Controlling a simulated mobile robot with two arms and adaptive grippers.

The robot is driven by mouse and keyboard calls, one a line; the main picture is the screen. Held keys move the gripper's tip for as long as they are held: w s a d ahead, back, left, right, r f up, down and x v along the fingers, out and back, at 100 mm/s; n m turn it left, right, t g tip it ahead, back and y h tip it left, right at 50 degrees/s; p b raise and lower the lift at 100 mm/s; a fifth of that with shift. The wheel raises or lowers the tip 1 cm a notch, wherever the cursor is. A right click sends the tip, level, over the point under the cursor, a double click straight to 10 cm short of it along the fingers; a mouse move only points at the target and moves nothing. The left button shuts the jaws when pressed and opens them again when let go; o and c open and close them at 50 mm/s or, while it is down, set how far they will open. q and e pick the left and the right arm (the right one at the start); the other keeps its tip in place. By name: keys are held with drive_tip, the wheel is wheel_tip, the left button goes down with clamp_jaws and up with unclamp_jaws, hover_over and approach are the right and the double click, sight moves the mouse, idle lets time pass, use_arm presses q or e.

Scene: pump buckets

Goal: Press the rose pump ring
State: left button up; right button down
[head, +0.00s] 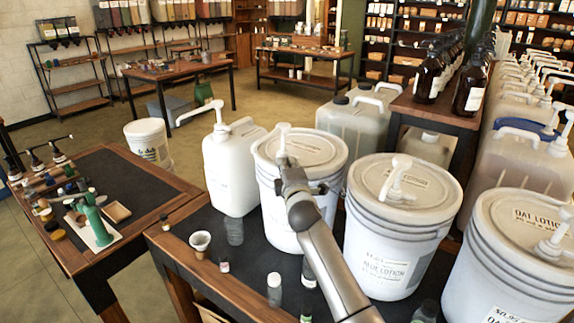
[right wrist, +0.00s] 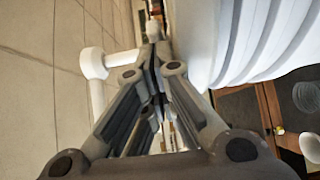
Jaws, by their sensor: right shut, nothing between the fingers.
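Three white pump buckets stand on the front table: one behind my arm (head: 269,195), one in the middle (head: 390,240) and one at the right marked oat lotion (head: 500,265). I cannot read the word rose on any of them; the left bucket's front is partly hidden by my arm. Its white pump (head: 283,135) stands upright on the lid. My right gripper (head: 285,163) is shut and empty, just in front of and below that pump head; whether it touches cannot be told. In the right wrist view the shut fingers (right wrist: 154,62) point forward, with a white pump spout (right wrist: 97,65) to their left. My left gripper is out of view.
A white jug with a pump (head: 230,170) stands left of the buckets. Small bottles and a cup (head: 200,241) stand along the table's front. Cloudy jugs (head: 350,128) stand behind. A lower side table (head: 120,190) is at the left, with open floor beyond.

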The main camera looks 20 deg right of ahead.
sight(298, 158)
drive_tip(key=shift+d+p, duration=0.35)
drive_tip(key=shift+d, duration=0.75)
drive_tip(key=shift+w+d+p, duration=0.35)
drive_tip(key=shift+d+p, duration=0.05)
drive_tip(key=shift+d, duration=0.5)
idle(1.2)
